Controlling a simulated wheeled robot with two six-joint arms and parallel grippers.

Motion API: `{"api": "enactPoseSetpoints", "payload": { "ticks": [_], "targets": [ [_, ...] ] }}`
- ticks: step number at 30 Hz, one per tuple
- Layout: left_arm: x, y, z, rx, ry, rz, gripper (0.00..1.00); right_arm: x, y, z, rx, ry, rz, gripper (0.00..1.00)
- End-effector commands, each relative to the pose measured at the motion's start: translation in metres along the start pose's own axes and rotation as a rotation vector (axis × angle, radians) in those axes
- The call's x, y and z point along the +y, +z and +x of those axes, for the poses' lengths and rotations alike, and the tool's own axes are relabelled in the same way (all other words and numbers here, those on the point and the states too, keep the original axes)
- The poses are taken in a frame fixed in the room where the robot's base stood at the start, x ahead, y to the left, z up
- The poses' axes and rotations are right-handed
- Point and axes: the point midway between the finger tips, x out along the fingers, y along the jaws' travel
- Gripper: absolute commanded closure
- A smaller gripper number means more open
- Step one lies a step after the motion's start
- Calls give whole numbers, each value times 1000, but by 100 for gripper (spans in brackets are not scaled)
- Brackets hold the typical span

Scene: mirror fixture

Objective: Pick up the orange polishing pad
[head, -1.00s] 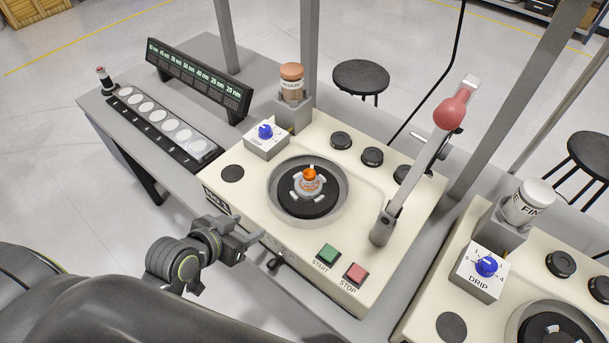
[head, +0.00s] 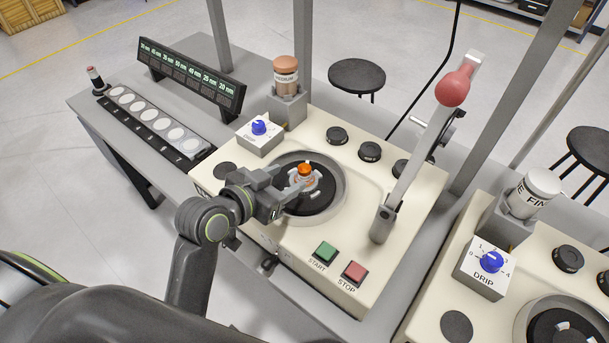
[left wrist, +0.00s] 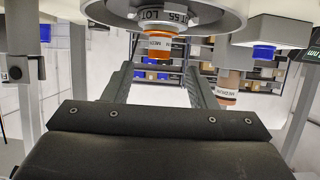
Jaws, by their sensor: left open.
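The orange polishing pad (head: 305,170) shows as a small orange-topped piece with a pale label, in the middle of the dark round plate (head: 322,199) in the left machine's bowl. My left gripper (head: 279,190) is open at the bowl's near left side, its fingers pointing at the pad. In the left wrist view, which appears upside down, the orange piece (left wrist: 158,59) is centred between and beyond the fingertips (left wrist: 158,72). Nothing is in the fingers. I cannot tell the exact gap to the pad. My right gripper is not in view.
A bottle with an orange-brown cap (head: 286,75) and a blue drip knob (head: 259,128) stand behind the bowl. A lever with a red ball (head: 453,88) rises to its right. Green (head: 325,252) and red (head: 354,273) buttons lie in front. A second machine stands at right.

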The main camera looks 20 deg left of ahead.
Motion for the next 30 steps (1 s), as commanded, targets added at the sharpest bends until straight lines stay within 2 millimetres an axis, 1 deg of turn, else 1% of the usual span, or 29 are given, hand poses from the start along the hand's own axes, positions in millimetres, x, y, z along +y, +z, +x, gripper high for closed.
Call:
{"api": "enactPoseSetpoints", "payload": {
  "ticks": [1,3,11,18,21,25,30],
  "targets": [
    [0,-1,8,-1,1,-3,48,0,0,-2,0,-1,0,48],
    [0,-1,16,0,0,-1,48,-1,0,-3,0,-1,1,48],
    [0,1,31,0,0,-1,48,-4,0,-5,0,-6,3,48],
    [2,8,59,-2,1,-3,48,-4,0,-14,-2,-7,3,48],
    [2,8,70,0,0,0,48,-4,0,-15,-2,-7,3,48],
    [1,9,77,0,-1,0,48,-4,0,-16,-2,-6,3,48],
    [1,9,78,0,-1,0,48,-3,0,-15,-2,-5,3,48]
  ]
}}
